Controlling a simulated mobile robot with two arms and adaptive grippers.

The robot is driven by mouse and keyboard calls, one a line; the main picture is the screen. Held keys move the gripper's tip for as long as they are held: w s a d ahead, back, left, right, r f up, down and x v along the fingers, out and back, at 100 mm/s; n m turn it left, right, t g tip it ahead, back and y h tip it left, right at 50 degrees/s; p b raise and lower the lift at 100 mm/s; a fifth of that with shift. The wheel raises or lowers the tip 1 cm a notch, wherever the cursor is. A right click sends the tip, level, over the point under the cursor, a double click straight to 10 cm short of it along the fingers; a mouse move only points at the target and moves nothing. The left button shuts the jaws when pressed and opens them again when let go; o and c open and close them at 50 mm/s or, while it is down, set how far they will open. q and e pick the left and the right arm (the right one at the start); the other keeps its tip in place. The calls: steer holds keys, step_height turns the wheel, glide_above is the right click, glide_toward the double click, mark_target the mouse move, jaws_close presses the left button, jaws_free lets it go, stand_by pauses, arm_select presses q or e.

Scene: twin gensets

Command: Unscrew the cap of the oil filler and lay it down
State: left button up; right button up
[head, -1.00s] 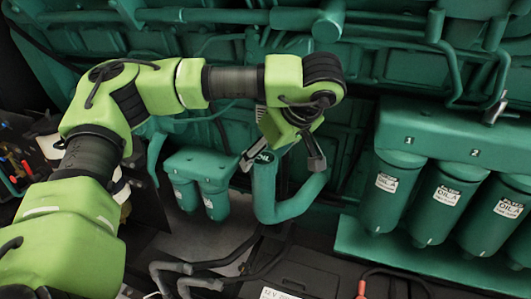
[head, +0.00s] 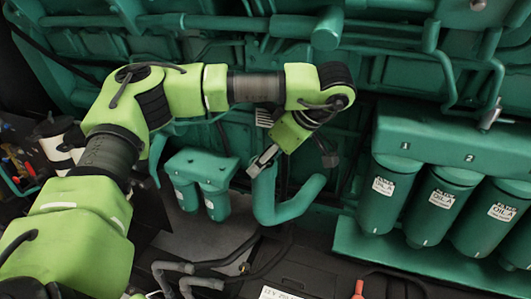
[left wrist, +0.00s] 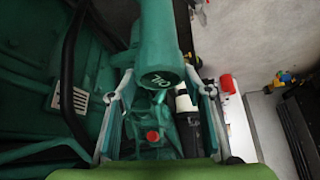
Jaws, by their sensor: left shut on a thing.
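The green oil filler neck (head: 264,198) rises from a bent pipe near the middle of the head view. My left gripper (head: 295,160) is tilted over the top of the neck. In the left wrist view my left gripper (left wrist: 160,78) has one grey finger on each side of the cap and is shut on it. The cap is at the end of the neck; whether its thread is loose cannot be seen. My right gripper is not in view.
Several green oil filters (head: 388,195) hang at the right. Two smaller canisters (head: 200,185) stand left of the neck. A black battery (head: 310,280) and cables lie below. The engine wall is close behind. Grey floor (head: 205,238) shows between the canisters and cables.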

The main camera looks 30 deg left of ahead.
arm_select(q)
steer(key=shift+r+n, duration=0.25)
steer(key=shift+n, duration=0.15)
steer(key=shift+f+g, duration=0.15)
steer(key=shift+g, duration=0.15)
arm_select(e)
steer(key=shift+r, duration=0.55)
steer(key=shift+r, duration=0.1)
arm_select(q)
steer(key=n+g+p, duration=0.1)
steer(key=p, duration=0.1)
steer(key=n+p, duration=0.2)
steer(key=shift+w+r+g, duration=0.2)
steer(key=shift+r+g, duration=0.2)
steer(key=shift+a+f+n+h+p, duration=0.15)
steer(key=shift+n+h+p, duration=0.25)
steer(key=shift+n, duration=0.3)
steer(key=shift+f+g, duration=0.2)
steer(key=shift+g, duration=0.1)
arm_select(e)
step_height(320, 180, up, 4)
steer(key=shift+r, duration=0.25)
